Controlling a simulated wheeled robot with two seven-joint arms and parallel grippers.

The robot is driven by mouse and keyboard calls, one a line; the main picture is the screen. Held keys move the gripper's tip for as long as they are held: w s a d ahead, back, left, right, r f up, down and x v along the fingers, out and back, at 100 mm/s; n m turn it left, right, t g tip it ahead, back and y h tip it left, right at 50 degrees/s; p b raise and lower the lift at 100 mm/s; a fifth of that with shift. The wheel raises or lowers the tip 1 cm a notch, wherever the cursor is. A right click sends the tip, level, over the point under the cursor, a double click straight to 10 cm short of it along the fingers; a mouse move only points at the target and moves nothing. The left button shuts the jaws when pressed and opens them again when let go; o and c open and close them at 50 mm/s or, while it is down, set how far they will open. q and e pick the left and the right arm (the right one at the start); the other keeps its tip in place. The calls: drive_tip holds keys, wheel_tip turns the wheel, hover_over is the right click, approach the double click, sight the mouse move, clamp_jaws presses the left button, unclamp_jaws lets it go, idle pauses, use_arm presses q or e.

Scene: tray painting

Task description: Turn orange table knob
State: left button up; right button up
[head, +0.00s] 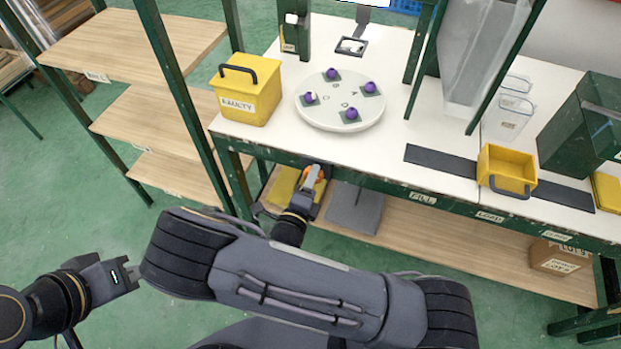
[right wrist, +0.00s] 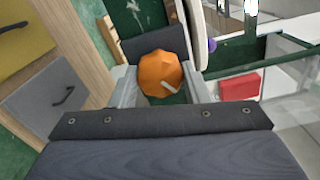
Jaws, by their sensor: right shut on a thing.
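The orange knob (right wrist: 161,74) is a faceted dial with a pale mark, seen close in the right wrist view. In the head view the orange knob (head: 314,173) shows on the table's front edge, partly covered by my gripper. My right gripper (head: 312,182) is at the knob, and in the right wrist view its fingers (right wrist: 158,88) stand on either side of it, shut on it. My left arm comes in at the lower left of the head view; its gripper's fingertips do not show clearly.
A white round turntable (head: 340,121) with purple balls on dark pads stands on the white table (head: 400,140). A yellow box (head: 247,90) labelled FAULTY is to its left. A yellow bin (head: 506,168) sits on a dark strip at right. A wooden shelf (head: 450,240) runs below.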

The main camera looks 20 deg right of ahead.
drive_tip(key=shift+n+b, duration=14.7)
drive_tip(key=shift+b, duration=1.85)
drive_tip(key=o, duration=1)
